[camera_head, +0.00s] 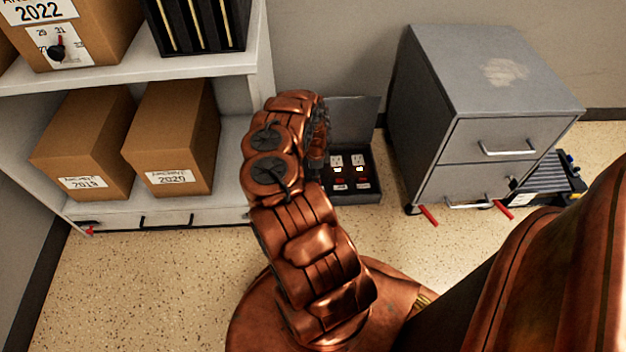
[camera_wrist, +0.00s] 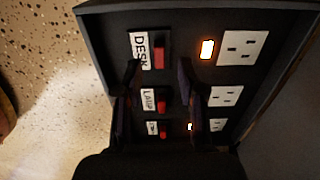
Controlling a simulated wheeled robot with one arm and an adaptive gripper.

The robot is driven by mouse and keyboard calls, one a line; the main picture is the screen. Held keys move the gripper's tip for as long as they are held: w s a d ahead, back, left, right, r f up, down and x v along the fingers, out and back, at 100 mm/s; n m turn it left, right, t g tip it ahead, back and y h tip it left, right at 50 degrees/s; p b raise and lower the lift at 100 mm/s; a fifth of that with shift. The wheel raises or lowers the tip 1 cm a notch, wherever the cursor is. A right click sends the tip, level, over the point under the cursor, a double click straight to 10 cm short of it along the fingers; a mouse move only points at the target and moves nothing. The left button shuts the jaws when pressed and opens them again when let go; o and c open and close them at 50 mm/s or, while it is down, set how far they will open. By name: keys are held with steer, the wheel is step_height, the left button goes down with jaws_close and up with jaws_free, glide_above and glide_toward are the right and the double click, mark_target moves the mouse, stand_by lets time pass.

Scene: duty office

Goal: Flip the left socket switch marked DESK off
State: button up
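The dark socket box (camera_head: 374,190) stands open on the floor, its lid raised at the back. In the wrist view its panel (camera_wrist: 188,22) has a row of red switches, labels and white sockets. The DESK label (camera_wrist: 140,50) sits beside a red switch (camera_wrist: 159,54), with a lit orange lamp (camera_wrist: 207,49) and a socket (camera_wrist: 242,47) in line. The LAMP switch (camera_wrist: 161,99) and a third, smaller switch (camera_wrist: 164,130) lie below. My gripper (camera_wrist: 157,70) is open and empty, its dark fingers apart over the panel, near the DESK and LAMP switches. My arm hides it in the head view.
A grey drawer cabinet (camera_head: 470,75) stands right of the box, with red-ended parts at its base. A white shelf unit (camera_head: 240,130) with archive boxes (camera_head: 172,140) stands left. A dark device (camera_head: 550,178) lies right of the cabinet. Speckled floor is clear at front left.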

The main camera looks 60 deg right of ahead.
steer(key=shift+f+b, duration=0.5)
steer(key=shift+f, duration=1.55)
jaws_close()
